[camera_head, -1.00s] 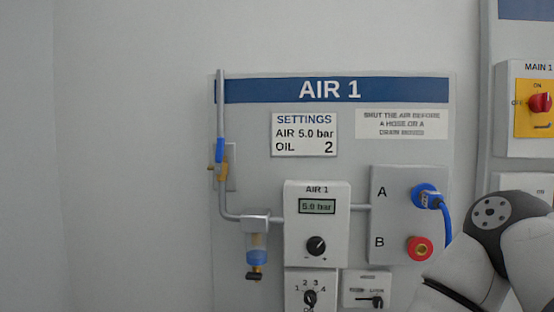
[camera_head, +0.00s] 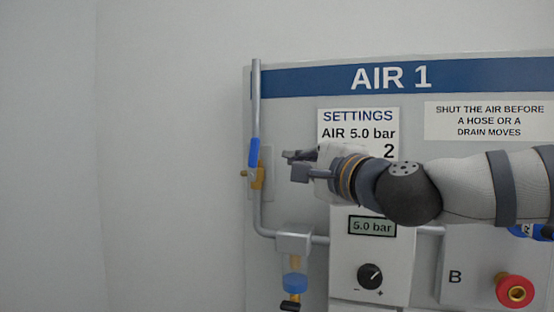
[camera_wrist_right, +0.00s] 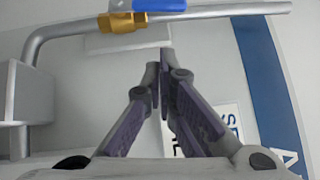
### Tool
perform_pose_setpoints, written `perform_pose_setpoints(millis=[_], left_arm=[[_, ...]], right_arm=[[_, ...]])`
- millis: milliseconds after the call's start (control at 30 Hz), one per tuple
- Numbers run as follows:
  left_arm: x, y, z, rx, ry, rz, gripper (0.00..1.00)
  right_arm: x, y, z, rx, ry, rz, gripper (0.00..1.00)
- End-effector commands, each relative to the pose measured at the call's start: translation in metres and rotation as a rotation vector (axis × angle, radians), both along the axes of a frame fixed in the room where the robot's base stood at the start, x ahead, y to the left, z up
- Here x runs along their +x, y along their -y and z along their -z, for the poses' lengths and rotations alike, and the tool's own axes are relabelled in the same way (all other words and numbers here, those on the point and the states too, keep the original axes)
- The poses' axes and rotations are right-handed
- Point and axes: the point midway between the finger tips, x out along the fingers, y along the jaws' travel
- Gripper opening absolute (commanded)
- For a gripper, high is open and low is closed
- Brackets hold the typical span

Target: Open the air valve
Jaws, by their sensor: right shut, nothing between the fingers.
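The air valve has a brass body (camera_head: 257,177) on the grey vertical pipe at the left of the AIR 1 panel. Its blue lever (camera_head: 253,152) lies along the pipe, above the body. The brass body (camera_wrist_right: 122,22) and lever (camera_wrist_right: 160,5) also show at the top of the right wrist view, the lever cut by the frame edge. My right gripper (camera_head: 289,166) reaches in from the right, just right of the valve and apart from it. Its fingers (camera_wrist_right: 160,78) are shut and empty in the right wrist view. My left gripper is not in view.
My right arm partly covers the settings sign (camera_head: 345,119). Bare wall lies left of the panel.

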Motion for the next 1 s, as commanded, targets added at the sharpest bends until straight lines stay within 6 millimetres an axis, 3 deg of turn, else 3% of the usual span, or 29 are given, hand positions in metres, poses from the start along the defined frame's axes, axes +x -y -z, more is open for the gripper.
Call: perform_pose_setpoints(millis=[33,300,667,900,1000], left_arm=[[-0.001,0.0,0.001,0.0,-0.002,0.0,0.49],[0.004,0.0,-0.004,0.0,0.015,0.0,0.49],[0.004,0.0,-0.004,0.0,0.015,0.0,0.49],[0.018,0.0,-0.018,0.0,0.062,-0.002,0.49],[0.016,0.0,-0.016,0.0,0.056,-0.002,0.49]], right_arm=[[0.009,-0.005,0.0,0.0,-0.001,0.001,0.0],[0.016,-0.038,-0.007,-0.002,0.002,-0.001,0.0],[0.018,-0.041,-0.006,-0.001,0.001,-0.001,0.0],[0.019,-0.056,-0.021,-0.002,0.01,0.0,0.0],[0.021,-0.056,-0.016,-0.002,0.003,-0.003,0.0]])
